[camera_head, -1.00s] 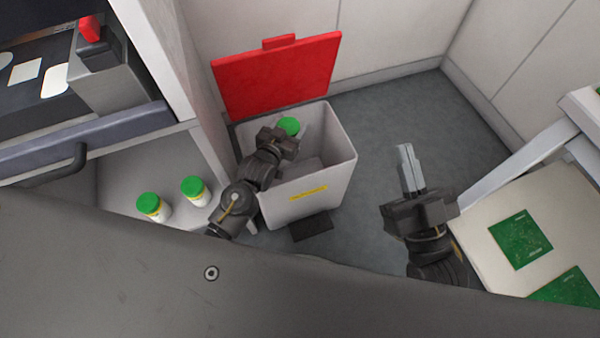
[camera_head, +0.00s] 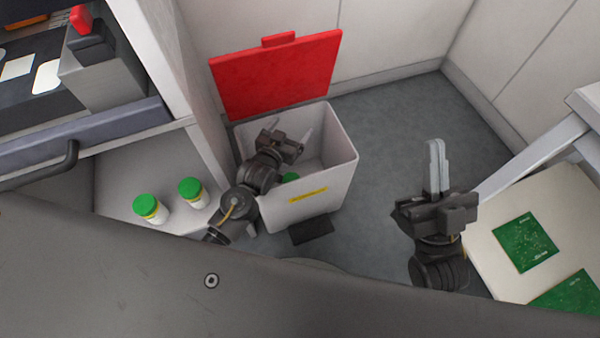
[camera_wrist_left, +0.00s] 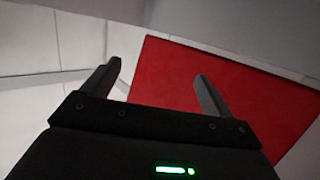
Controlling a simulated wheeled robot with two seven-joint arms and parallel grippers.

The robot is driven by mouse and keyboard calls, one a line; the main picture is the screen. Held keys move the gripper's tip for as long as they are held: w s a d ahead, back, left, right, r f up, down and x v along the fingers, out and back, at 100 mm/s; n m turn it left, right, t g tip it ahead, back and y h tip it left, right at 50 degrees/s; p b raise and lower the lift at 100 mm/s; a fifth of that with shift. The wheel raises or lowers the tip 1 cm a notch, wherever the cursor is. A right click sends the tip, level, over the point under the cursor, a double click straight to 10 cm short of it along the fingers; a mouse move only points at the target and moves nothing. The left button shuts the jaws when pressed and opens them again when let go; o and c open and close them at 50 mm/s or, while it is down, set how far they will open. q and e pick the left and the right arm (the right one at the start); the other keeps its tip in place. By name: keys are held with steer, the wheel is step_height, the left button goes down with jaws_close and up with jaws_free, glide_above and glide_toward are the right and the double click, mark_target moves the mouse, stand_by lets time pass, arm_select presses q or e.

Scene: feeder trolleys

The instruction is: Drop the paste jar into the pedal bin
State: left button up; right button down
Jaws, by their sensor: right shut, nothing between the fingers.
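The pedal bin (camera_head: 333,183) is a light grey box with a yellow label, and its red lid (camera_head: 280,75) stands open at the back. A paste jar with a green cap (camera_head: 290,177) is inside the bin, low down and partly hidden by the front wall. My left gripper (camera_head: 290,130) is over the bin opening, open and empty. In the left wrist view its two fingers (camera_wrist_left: 158,85) are spread apart, with the red lid behind them. My right gripper (camera_head: 436,145) is shut and empty, over the floor to the right of the bin.
Two more green-capped jars, one at the left (camera_head: 150,208) and one nearer the bin (camera_head: 192,191), stand on a pale shelf. At right, a pale surface (camera_head: 487,262) carries green circuit boards (camera_head: 525,241). A black pedal (camera_head: 312,229) sits before the bin.

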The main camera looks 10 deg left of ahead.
arm_select(q)
steer(key=shift+f, duration=0.1)
arm_select(e)
steer(key=w+a+f+g+h+p, duration=0.1)
steer(key=a+f+g+h+p, duration=0.1)
steer(key=a+f+g+p, duration=0.25)
arm_select(q)
steer(key=s+d+r+p, duration=0.2)
steer(key=s+d+r, duration=0.1)
steer(key=s+r, duration=1)
steer(key=shift+s+d+p, duration=0.15)
steer(key=shift+s+p, duration=0.2)
arm_select(e)
steer(key=d+f+m+g+h, duration=0.1)
steer(key=d+f+g+h, duration=0.2)
steer(key=f, duration=0.3)
steer(key=s+d+f+g+h, duration=0.1)
steer(key=d+f+g+h, duration=0.2)
steer(key=d+f+g, duration=0.3)
steer(key=shift+f+m+h, duration=0.3)
steer(key=shift+f+m, duration=0.1)
steer(key=shift+f, duration=0.25)
arm_select(q)
steer(key=shift+r, duration=0.1)
